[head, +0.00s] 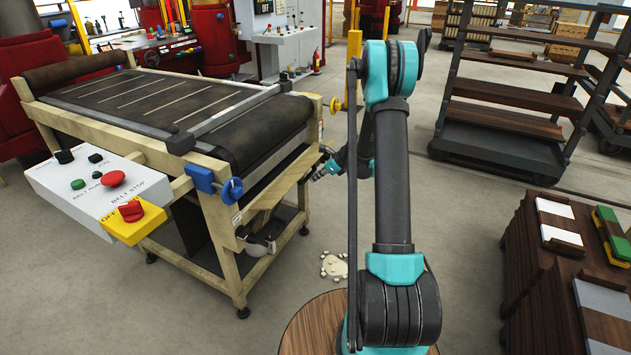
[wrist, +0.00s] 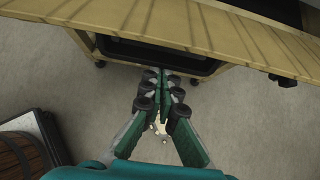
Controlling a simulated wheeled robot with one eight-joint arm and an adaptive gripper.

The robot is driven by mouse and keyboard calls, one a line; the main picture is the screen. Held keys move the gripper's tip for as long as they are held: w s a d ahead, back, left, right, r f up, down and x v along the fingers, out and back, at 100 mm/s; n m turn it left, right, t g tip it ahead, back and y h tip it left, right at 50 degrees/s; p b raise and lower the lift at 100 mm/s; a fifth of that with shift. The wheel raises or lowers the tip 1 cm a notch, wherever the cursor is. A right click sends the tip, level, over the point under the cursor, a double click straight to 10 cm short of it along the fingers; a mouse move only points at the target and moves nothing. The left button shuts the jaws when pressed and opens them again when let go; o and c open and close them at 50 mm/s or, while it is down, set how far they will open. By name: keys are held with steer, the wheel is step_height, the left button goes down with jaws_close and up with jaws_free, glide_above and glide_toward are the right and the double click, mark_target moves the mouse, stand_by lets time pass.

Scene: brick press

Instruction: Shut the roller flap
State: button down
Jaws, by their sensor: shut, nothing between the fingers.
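The roller flap (head: 277,190) looks to be the pale wooden board at the near end of the belt machine, below the dark roller. It stands out at a slant from the frame, with a dark gap above it. In the wrist view, a wide wooden board, probably the same flap (wrist: 190,35), crosses the top of the picture. My gripper (head: 322,170) is just right of the flap's outer end in the head view. In the wrist view my gripper (wrist: 162,78) is shut and empty, its tips close to the board's lower edge. I cannot tell whether they touch it.
The belt machine (head: 165,105) carries a white control box (head: 98,196) with a red switch at its left. A round wooden top (head: 310,325) is below my arm. Stacked boards (head: 560,270) and a rack (head: 520,100) stand at right.

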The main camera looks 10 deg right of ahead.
mark_target(305, 168)
steer(key=a+r+g+h, duration=0.1)
steer(key=r+h, duration=0.1)
steer(key=w+a+r+g+h, duration=0.1)
steer(key=r+g+h, duration=0.1)
steer(key=r, duration=0.1)
steer(key=w+a+r+g+h, duration=0.1)
steer(key=r+h, duration=0.1)
steer(key=r, duration=0.1)
steer(key=shift+w+a+r+g+h, duration=0.2)
steer(key=shift+a+g+h, duration=0.05)
steer(key=shift+g+h, duration=0.05)
steer(key=shift+w+a+r, duration=0.55)
steer(key=shift+a+r, duration=0.15)
steer(key=shift+r, duration=0.1)
steer(key=shift+w+a+r, duration=0.45)
steer(key=shift+w+a, duration=0.05)
steer(key=shift+a, duration=0.2)
steer(key=shift+d, duration=0.1)
